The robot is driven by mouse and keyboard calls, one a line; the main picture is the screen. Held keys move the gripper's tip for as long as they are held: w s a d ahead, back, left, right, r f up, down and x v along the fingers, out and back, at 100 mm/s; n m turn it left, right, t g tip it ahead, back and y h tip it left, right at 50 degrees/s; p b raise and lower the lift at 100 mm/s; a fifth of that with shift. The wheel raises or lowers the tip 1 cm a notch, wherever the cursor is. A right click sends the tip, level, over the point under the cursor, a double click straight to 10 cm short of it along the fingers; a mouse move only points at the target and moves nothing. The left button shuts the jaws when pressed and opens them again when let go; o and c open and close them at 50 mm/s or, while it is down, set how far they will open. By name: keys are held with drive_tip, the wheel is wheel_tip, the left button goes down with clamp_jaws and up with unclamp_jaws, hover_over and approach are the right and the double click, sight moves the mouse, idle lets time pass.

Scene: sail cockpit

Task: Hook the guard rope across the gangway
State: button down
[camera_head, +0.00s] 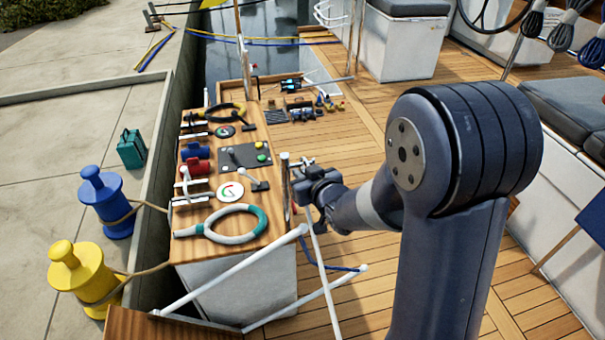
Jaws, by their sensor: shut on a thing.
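My gripper (304,172) is at the right edge of the wooden console, close beside a thin upright metal post (286,190). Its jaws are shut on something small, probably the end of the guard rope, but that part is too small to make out. A dark blue rope (335,267), which looks like the guard rope, hangs low below my gripper among white rails (235,270). It runs to the right rail end near the deck. Its upper run and any hook or eye are not clearly visible.
The console (180,246) carries gauges, levers and a white-and-teal ring (228,225). Blue (102,205) and yellow (80,280) bollards stand on the quay at left. Low white rails cross in front. Open teak deck (365,110) lies behind my arm; cushioned seats stand at right.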

drive_tip(key=c, duration=1.5)
unclamp_jaws()
drive_tip(key=shift+o, duration=0.2)
drive_tip(key=shift+s, duration=0.1)
drive_tip(key=v, duration=1)
drive_tip(key=shift+s+d+r+p, duration=0.15)
drive_tip(key=shift+s+d+p, duration=0.1)
drive_tip(key=shift+p, duration=0.1)
drive_tip(key=x, duration=1.1)
drive_tip(key=shift+a+b, duration=0.1)
drive_tip(key=shift+b, duration=0.3)
drive_tip(key=shift+r+p, duration=0.2)
drive_tip(key=shift+p, duration=0.25)
drive_tip(key=shift+d, duration=0.25)
drive_tip(key=shift+d, duration=0.1)
